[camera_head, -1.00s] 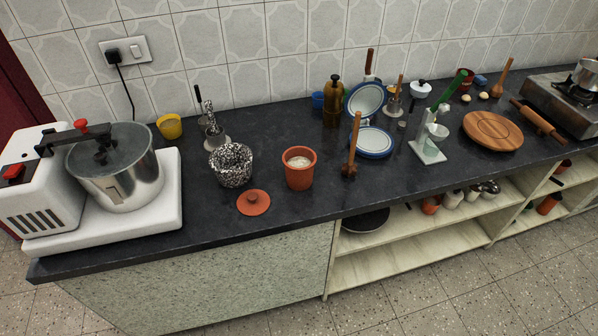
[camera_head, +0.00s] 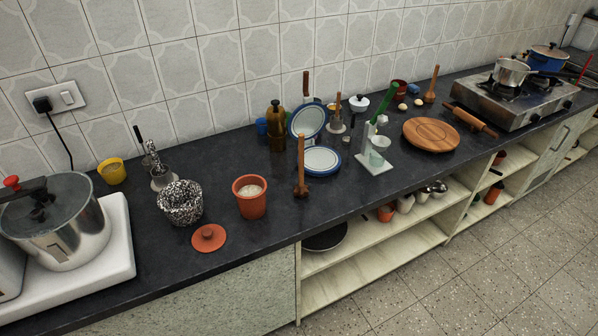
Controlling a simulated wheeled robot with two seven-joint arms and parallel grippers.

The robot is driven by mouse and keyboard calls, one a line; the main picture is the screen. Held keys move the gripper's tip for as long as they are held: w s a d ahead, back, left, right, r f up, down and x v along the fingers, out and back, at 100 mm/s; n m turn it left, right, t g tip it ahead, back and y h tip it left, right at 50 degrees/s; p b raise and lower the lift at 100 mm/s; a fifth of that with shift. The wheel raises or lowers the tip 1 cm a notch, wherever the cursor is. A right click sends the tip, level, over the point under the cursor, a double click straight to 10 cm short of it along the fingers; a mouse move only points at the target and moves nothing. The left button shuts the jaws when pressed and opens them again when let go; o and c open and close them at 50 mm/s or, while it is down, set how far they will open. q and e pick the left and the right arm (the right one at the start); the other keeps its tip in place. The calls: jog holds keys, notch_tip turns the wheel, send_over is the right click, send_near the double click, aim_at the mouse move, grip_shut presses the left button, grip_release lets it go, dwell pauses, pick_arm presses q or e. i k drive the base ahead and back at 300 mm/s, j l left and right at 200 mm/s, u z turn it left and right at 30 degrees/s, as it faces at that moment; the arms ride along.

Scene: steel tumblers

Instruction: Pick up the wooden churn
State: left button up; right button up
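The wooden churn (camera_head: 301,172) stands upright on the dark counter (camera_head: 345,205), with its long brown handle up and its lobed head down near the counter's front edge. It stands between an orange pot (camera_head: 250,197) with pale contents on its left and a blue-rimmed white plate (camera_head: 321,160) on its right. Nothing hides it. Neither of my grippers is in view.
An orange lid (camera_head: 208,238) and a speckled bowl (camera_head: 180,203) lie to the left. A green-handled press (camera_head: 379,140), a round wooden board (camera_head: 431,134) and a stove (camera_head: 515,95) are to the right. Shelves (camera_head: 375,255) are below; the tiled floor (camera_head: 480,270) in front is clear.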

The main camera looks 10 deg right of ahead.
aim_at(301, 189)
jog(key=i+l, duration=0.1)
jog(key=l, duration=0.35)
jog(key=i+l, duration=0.15)
jog(key=l, duration=0.25)
jog(key=i+l, duration=0.1)
jog(key=l, duration=0.35)
jog(key=i+l, duration=0.15)
jog(key=l, duration=0.25)
jog(key=u, duration=1.65)
